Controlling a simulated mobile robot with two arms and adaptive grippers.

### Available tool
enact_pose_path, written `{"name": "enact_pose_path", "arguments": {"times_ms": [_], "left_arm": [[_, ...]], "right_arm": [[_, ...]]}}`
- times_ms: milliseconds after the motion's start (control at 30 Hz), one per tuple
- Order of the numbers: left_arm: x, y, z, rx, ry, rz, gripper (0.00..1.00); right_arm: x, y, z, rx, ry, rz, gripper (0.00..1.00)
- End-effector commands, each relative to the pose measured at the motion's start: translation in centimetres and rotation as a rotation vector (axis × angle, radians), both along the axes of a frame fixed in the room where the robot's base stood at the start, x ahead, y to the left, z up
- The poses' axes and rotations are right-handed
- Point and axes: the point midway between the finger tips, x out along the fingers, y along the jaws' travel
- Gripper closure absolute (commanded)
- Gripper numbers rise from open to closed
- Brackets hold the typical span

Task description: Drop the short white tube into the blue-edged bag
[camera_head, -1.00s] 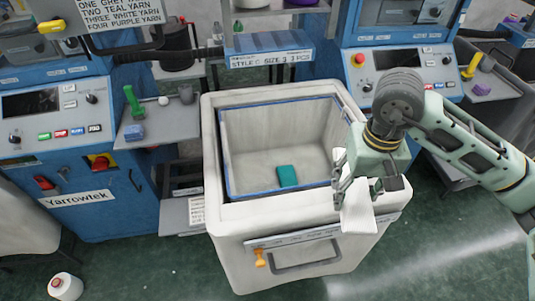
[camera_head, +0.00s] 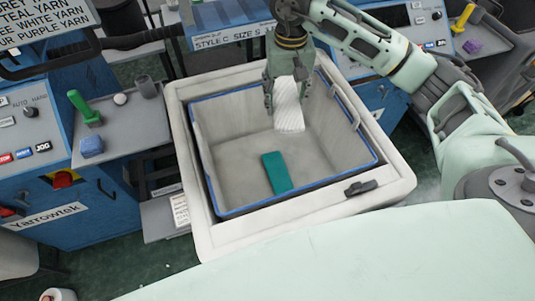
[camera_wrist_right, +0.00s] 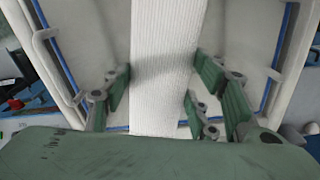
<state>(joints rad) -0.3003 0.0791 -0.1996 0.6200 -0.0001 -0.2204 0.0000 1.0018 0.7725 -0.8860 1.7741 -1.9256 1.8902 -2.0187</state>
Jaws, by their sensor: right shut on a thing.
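The short white tube (camera_head: 289,106) is a ribbed white knitted piece, hanging from my right gripper (camera_head: 287,88) in the head view. That gripper is shut on it, over the inside of the blue-edged bag (camera_head: 222,122). The tube also shows between the fingers in the right wrist view (camera_wrist_right: 165,50). The bag sits open in a white bin, its blue edge (camera_head: 290,202) running around the opening. A teal piece (camera_head: 276,173) lies on the bag's floor. The tube appears above that floor. My left gripper is not in view.
The white bin's rim (camera_head: 236,238) surrounds the bag. At left, a grey side tray (camera_head: 125,130) holds a green-handled tool (camera_head: 84,108) and a blue block (camera_head: 91,146). Blue machines stand left and behind. A white cone (camera_head: 58,294) is on the floor.

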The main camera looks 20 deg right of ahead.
Motion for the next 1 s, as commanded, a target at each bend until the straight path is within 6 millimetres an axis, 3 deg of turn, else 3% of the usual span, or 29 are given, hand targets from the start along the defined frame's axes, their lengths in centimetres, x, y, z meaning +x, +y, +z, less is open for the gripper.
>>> {"name": "enact_pose_path", "arguments": {"times_ms": [100, 333, 767, 800, 1000], "left_arm": [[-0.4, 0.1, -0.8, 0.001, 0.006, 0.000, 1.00], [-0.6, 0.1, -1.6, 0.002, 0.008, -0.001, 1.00], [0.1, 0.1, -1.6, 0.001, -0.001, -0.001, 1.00], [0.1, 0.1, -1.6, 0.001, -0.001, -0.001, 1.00], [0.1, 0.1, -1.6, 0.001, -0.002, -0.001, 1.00]], "right_arm": [[-0.1, 0.1, -1.9, 0.001, 0.002, 0.000, 0.60], [-0.1, 0.0, -4.1, 0.000, 0.002, -0.001, 0.60], [0.0, 0.0, -4.8, 0.000, 0.000, 0.000, 0.60], [0.0, 0.0, -4.8, 0.000, 0.000, 0.000, 0.44], [0.0, 0.0, -4.8, 0.000, 0.001, 0.000, 0.26]]}}
